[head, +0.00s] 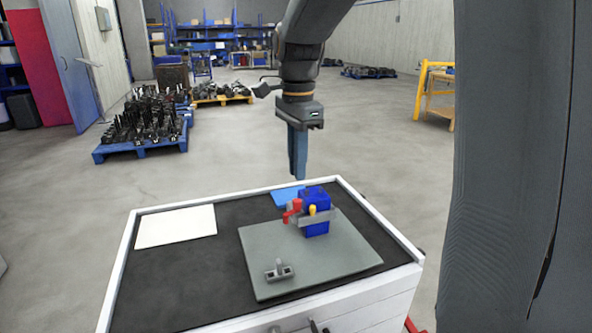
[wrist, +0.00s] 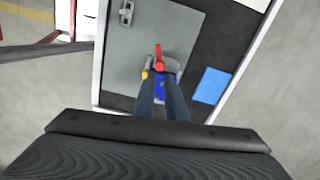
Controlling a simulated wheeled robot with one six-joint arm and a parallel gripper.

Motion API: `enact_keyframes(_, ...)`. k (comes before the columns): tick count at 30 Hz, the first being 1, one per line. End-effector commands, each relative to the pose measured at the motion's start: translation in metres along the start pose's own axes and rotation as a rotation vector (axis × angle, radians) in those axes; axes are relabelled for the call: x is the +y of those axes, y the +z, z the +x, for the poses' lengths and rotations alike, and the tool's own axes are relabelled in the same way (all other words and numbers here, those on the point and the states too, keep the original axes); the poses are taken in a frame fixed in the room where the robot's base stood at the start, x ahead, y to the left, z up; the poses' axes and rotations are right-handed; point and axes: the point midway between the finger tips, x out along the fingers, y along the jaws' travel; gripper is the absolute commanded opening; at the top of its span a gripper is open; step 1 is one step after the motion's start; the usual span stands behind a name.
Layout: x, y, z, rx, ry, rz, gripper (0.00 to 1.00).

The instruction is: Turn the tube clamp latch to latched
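A blue block-shaped fixture (head: 317,222) stands on a grey plate, with a grey bar across its front. A red handle (head: 292,210), which looks like the clamp latch, sticks out at its left side. A small yellow knob (head: 312,210) sits beside it. In the wrist view the red handle (wrist: 159,60) points up the picture, just beyond my fingertips, and the yellow knob (wrist: 146,74) is left of it. My gripper (head: 299,178) points down above the fixture, apart from it. In the wrist view its fingers (wrist: 160,80) show a narrow gap with nothing held.
The grey plate (head: 265,247) lies on a dark-topped white cabinet. A small grey bracket (head: 279,270) stands near its front. A white sheet (head: 176,227) lies left and a blue pad (head: 285,197) behind. Pallets of parts (head: 145,125) stand on the floor beyond.

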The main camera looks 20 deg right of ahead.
Motion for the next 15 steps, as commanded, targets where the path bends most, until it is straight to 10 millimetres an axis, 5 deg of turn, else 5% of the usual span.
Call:
enact_keyframes(5, 0.0, 0.005, 0.0, -0.013, -0.026, -0.154, 0.0)
enact_keyframes(15, -0.006, 0.022, 0.001, 0.002, -0.166, -0.841, 0.0)
